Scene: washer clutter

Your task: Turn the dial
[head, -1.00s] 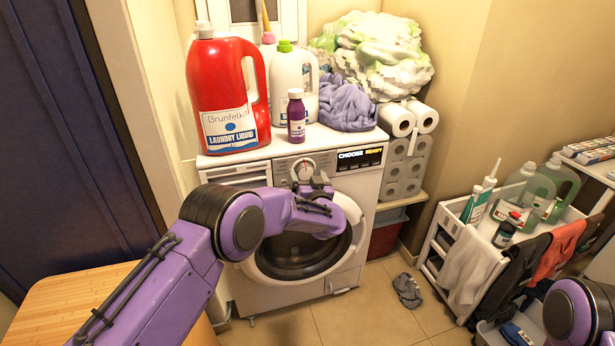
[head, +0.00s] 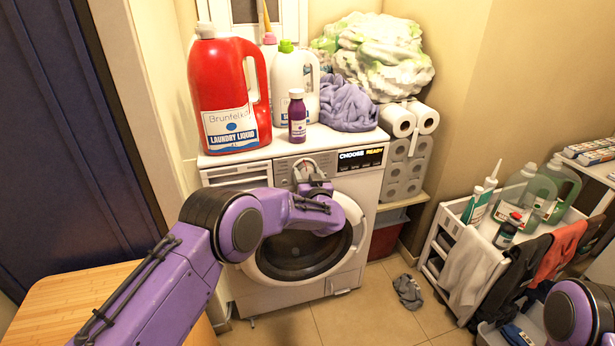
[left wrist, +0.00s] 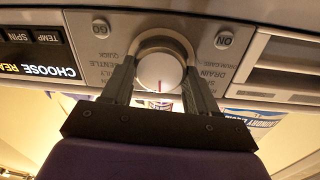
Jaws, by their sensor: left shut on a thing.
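The washing machine (head: 345,190) stands against the back wall with its round door shut. Its dial (head: 306,168) is on the front panel, left of the lit display. In the left wrist view the dial (left wrist: 160,72) is a pale round knob with a thin red mark, inside a silver ring. My left gripper (head: 308,176) is at the panel. In the left wrist view its two fingers (left wrist: 160,78) stand on either side of the dial, shut on it. Part of the dial is hidden by the gripper in the head view. My right gripper is out of view.
A red laundry liquid jug (head: 230,95), a white bottle (head: 292,85), a small purple bottle (head: 297,117) and a purple cloth (head: 345,103) stand on the washer. The display (head: 361,158) reads "CHOOSE READY". A white cart (head: 466,236) with bottles is at right.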

